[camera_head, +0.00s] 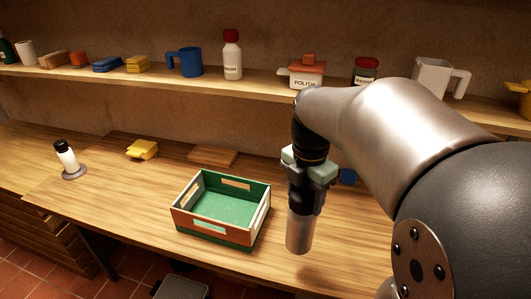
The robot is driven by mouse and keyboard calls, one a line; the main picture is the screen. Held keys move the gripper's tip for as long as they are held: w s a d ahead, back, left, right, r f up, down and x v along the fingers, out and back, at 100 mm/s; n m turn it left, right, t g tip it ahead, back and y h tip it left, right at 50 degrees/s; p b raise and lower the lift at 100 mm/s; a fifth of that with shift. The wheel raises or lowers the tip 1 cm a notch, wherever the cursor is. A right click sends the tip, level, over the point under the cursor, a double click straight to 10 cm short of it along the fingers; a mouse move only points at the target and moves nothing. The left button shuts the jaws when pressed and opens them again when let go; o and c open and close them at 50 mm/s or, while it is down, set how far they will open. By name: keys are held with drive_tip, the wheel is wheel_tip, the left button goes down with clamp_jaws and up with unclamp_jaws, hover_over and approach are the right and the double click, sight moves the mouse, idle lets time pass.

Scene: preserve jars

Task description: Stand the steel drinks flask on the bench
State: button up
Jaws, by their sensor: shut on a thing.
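My gripper (305,203) is in the middle of the view, right of the green crate, pointing down. It is shut on the steel drinks flask (299,232), a plain grey cylinder. The flask is roughly upright, slightly tilted in the picture. Its upper part is hidden by my gripper. Its lower end is over the front part of the wooden bench (345,240). I cannot tell whether its base touches the bench.
A green and brown crate (181,222) stands empty just left of the flask. A wooden board (213,156), a yellow item (142,149), and a white bottle with a black cap (66,156) are farther left. A blue object (348,176) sits behind my gripper. A loaded shelf (130,77) runs above.

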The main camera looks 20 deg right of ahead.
drive_tip(key=w+d+f+p, duration=0.1)
drive_tip(key=w+d+f, duration=0.5)
drive_tip(key=f, duration=0.5)
drive_tip(key=shift+w, duration=0.6)
